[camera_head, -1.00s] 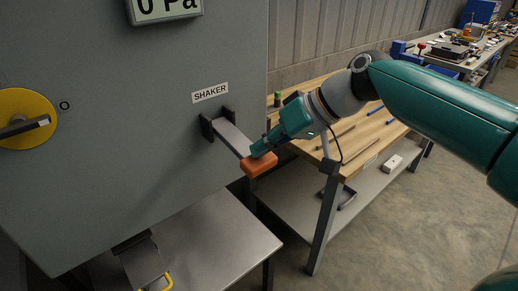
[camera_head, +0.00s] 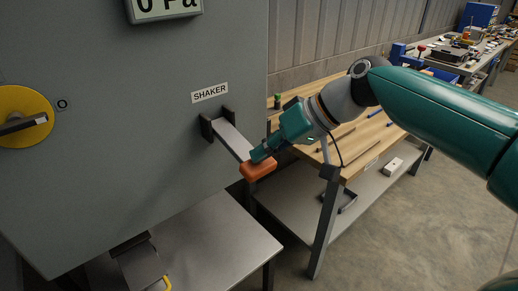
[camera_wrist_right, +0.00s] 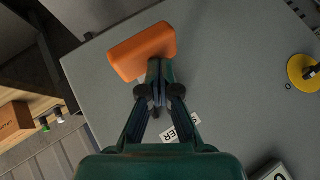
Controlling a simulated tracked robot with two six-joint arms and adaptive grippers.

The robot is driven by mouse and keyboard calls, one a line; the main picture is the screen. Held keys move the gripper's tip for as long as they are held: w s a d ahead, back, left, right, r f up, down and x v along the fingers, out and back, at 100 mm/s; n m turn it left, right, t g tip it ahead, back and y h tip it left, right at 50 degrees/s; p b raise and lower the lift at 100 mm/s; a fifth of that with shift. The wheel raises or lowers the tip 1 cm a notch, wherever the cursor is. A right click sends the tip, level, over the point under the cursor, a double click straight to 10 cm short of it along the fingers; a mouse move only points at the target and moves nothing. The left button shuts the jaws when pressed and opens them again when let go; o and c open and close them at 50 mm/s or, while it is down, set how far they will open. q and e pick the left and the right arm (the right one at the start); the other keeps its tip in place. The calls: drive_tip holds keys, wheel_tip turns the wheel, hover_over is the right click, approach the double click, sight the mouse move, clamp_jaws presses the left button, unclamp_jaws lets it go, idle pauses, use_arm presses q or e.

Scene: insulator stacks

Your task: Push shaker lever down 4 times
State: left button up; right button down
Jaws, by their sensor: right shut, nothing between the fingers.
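The shaker lever (camera_head: 233,140) is a flat grey bar that sticks out of the grey cabinet under the SHAKER label (camera_head: 210,93). It slopes down toward its free end, which carries an orange handle (camera_head: 258,169). The handle also shows in the right wrist view (camera_wrist_right: 143,51). My right gripper (camera_head: 256,157) is shut and empty, with its fingertips at the top of the orange handle. In the right wrist view the fingertips (camera_wrist_right: 160,66) overlap the handle's edge. I cannot tell for sure whether they press on it. My left gripper is not in view.
A yellow round dial (camera_head: 22,112) is on the cabinet (camera_head: 120,190) at left. A low metal table (camera_head: 215,235) stands below the lever. A wooden workbench (camera_head: 365,150) with rods stands behind my right arm. Open floor lies at lower right.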

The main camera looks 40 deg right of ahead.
drive_tip(key=shift+f+b, duration=0.5)
drive_tip(key=shift+f, duration=0.2)
idle(0.3)
drive_tip(key=shift+r, duration=0.1)
idle(0.5)
drive_tip(key=shift+r+p, duration=2.55)
drive_tip(key=shift+r, duration=0.5)
drive_tip(key=shift+w, duration=0.1)
wheel_tip(320, 180, up, 5)
drive_tip(key=p, duration=0.4)
